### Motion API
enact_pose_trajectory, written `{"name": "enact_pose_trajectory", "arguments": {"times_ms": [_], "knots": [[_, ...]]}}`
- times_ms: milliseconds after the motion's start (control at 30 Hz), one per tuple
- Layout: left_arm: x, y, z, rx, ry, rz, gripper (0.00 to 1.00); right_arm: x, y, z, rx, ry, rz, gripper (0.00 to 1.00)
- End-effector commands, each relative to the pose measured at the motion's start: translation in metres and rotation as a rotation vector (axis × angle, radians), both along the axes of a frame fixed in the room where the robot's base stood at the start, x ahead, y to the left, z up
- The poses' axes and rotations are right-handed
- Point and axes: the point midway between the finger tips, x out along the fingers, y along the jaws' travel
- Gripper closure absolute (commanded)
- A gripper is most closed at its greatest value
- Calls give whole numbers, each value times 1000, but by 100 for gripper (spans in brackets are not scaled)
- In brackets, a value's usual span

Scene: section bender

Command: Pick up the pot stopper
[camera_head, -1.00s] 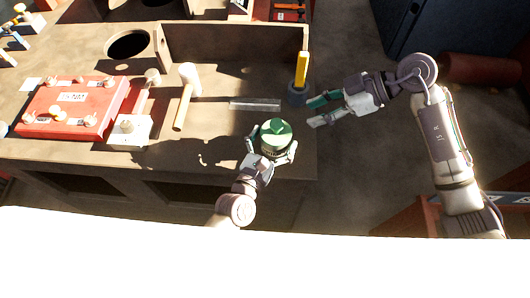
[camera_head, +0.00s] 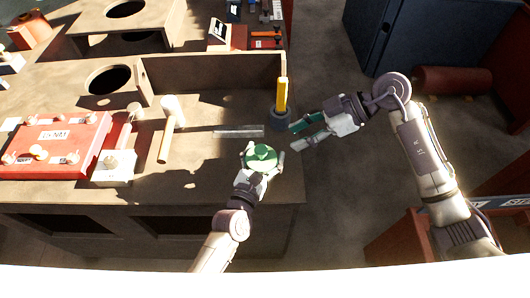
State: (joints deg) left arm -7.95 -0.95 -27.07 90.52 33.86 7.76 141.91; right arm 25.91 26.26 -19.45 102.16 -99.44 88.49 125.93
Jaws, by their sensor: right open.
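The green round piece with a knob on top (camera_head: 262,156), which looks like the stopper on its pot, is near the table's front right edge. My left gripper (camera_head: 263,160) has its fingers on either side of it and appears shut on the pot. The pot body is mostly hidden below the green top and the fingers. My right gripper (camera_head: 298,135) is open and empty, up and to the right of the stopper and apart from it, just beyond the table's right edge.
A yellow-handled tool (camera_head: 282,95) stands in a dark round holder near the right gripper. A clear flat strip (camera_head: 238,131), a mallet (camera_head: 170,115) and a red box (camera_head: 55,147) lie on the table (camera_head: 215,180).

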Motion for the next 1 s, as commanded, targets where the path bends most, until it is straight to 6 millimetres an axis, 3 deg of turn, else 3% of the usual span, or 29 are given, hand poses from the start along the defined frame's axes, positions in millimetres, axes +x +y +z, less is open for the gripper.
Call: {"name": "enact_pose_trajectory", "arguments": {"times_ms": [33,167,367,500,700,1000], "knots": [[0,0,0,0,0,0,68,0,0,0,0,0,0,57],[0,0,0,0,1,0,69,0,4,2,-3,-26,30,36],[0,0,0,0,1,0,69,0,37,18,-38,-276,318,36],[0,0,0,0,0,0,69,-4,69,33,-78,-564,677,36],[0,0,0,0,1,0,69,-12,101,45,-126,-946,1234,36],[0,0,0,0,1,0,69,-11,112,53,-131,-1326,2123,36]]}}
